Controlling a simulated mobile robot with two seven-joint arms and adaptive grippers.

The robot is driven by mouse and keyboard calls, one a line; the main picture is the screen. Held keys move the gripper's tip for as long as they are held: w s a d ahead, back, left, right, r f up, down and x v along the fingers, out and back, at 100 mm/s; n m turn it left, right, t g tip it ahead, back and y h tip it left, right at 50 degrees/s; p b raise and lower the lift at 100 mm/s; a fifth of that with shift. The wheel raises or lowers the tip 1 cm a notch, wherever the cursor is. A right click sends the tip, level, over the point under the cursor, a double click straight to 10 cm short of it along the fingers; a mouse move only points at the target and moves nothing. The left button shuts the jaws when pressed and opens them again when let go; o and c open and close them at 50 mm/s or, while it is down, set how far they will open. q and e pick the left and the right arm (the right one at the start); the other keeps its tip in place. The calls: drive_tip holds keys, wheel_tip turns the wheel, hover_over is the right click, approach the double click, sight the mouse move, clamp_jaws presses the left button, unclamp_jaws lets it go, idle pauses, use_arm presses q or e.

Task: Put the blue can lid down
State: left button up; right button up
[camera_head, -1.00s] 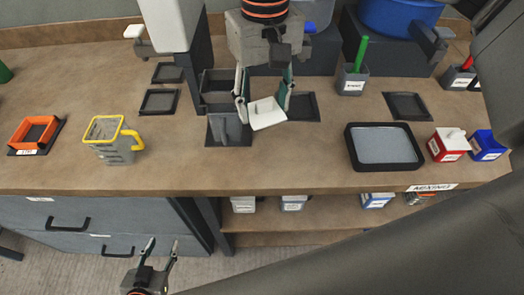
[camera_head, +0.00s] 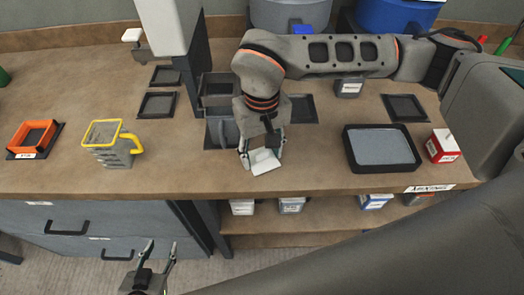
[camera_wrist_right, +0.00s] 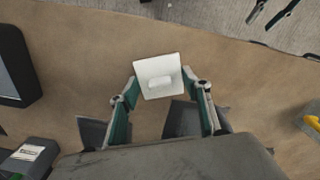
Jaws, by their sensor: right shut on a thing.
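My right gripper (camera_head: 262,152) is shut on a white square lid (camera_head: 266,166) with a small white knob, near the front middle of the bench. In the right wrist view the lid (camera_wrist_right: 158,88) sits between my two fingertips (camera_wrist_right: 160,77), roughly level, over bare bench. I cannot tell whether it touches the bench. The lid looks white, not blue. My left gripper (camera_head: 162,246) is open and empty, low in front of the drawers.
A yellow-rimmed grey jug (camera_head: 104,158) and an orange frame (camera_head: 17,137) stand at left. A black tray with grey filling (camera_head: 356,158) and a red box (camera_head: 434,152) stand at right. Grey containers (camera_head: 221,131) stand just behind my right gripper. The bench front edge is close.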

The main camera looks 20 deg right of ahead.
sight(262, 153)
drive_tip(key=shift+f, duration=0.15)
drive_tip(key=o, duration=1.1)
wheel_tip(262, 153, up, 12)
drive_tip(key=shift+r+b, duration=0.2)
drive_tip(key=shift+b, duration=0.15)
